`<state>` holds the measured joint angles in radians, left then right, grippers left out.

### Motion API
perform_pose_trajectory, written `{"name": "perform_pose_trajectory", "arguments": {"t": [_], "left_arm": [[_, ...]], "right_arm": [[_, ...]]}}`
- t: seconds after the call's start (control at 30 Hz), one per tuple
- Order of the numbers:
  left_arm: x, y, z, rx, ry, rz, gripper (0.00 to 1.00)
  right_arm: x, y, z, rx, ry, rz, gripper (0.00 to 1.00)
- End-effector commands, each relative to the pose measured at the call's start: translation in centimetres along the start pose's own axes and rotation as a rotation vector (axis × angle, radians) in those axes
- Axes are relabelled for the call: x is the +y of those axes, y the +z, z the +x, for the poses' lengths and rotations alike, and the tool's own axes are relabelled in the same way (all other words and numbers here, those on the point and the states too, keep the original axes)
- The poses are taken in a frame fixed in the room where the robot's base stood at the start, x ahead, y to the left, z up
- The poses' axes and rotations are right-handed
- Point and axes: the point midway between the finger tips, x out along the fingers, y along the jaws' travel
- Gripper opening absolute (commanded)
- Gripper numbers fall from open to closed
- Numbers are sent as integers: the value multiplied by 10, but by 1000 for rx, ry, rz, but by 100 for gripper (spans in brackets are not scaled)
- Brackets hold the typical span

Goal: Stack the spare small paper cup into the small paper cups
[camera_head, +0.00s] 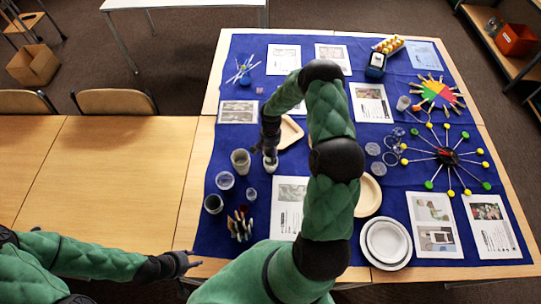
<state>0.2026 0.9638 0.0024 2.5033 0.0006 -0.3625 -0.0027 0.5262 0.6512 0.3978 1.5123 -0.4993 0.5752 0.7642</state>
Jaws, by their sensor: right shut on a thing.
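My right gripper (270,147) reaches down over the blue cloth, left of the middle. It is shut on a small whitish cup (270,166), which I take to be the spare small paper cup. The fingers hide part of it, and I cannot tell whether it touches the cloth. A taller greyish cup or stack of cups (240,159) stands just left of it; I cannot tell if these are the small paper cups. My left gripper (190,263) is low at the left, by the table's near edge, apart from the cups; its finger opening is unclear.
Clear cups (225,180), a dark cup (213,204) and a brush holder (240,224) stand nearby at the left. Plates (386,241), printed sheets (238,111) and a spoked model (447,156) lie around my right arm. The wooden table (95,180) at the left is bare.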

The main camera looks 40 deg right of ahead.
Motion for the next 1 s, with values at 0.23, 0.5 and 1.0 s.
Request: {"name": "perform_pose_trajectory", "arguments": {"t": [0.23,0.5,1.0], "left_arm": [[1,0,-4,0,0,0,40],[1,0,-4,0,0,0,40],[-3,0,8,0,0,0,40]], "right_arm": [[2,-5,28,-2,1,1,44],[2,-6,33,-1,0,0,44],[2,-7,43,-1,0,1,44]]}}
